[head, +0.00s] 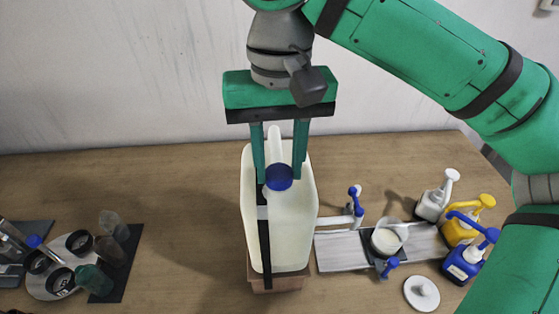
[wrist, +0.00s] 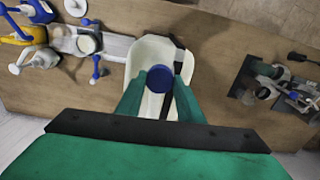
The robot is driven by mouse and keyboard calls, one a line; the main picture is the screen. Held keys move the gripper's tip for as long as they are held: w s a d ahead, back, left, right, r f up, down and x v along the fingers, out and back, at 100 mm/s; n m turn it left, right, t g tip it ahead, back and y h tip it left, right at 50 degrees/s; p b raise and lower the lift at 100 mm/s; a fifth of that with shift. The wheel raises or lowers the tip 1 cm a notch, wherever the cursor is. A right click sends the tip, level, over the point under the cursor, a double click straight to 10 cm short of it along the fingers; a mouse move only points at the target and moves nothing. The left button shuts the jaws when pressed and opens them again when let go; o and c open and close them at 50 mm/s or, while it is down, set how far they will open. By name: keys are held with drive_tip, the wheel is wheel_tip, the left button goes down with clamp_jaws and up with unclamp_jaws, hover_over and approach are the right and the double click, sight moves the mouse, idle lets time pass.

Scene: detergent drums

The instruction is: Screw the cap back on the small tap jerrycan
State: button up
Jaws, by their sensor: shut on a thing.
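A tall cream-white jerrycan (head: 293,225) with a black strap stands upright on a brown block (head: 276,282); it also shows in the wrist view (wrist: 146,58). My gripper (head: 279,178) points down over its top, with its green fingers on either side of a round blue cap (head: 279,178). The fingers are shut on the cap, which also sits between the fingertips in the wrist view (wrist: 160,78). The cap hides the can's mouth, so I cannot tell whether it is seated on the neck. A blue-handled tap (head: 355,203) is at the can's right side, seemingly joined to it.
Right of the can, a grey board (head: 342,251) bears a cup (head: 386,241). White, yellow and blue pump bottles (head: 462,262) stand farther right, with a white lid (head: 421,293) in front. Cups and a round tray (head: 50,284) are at the left. The table between is clear.

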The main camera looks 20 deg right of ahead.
drive_tip(key=shift+m, duration=1.3)
drive_tip(key=shift+m, duration=1)
drive_tip(key=m, duration=0.3)
drive_tip(key=shift+m, duration=0.4)
drive_tip(key=o, duration=0.9)
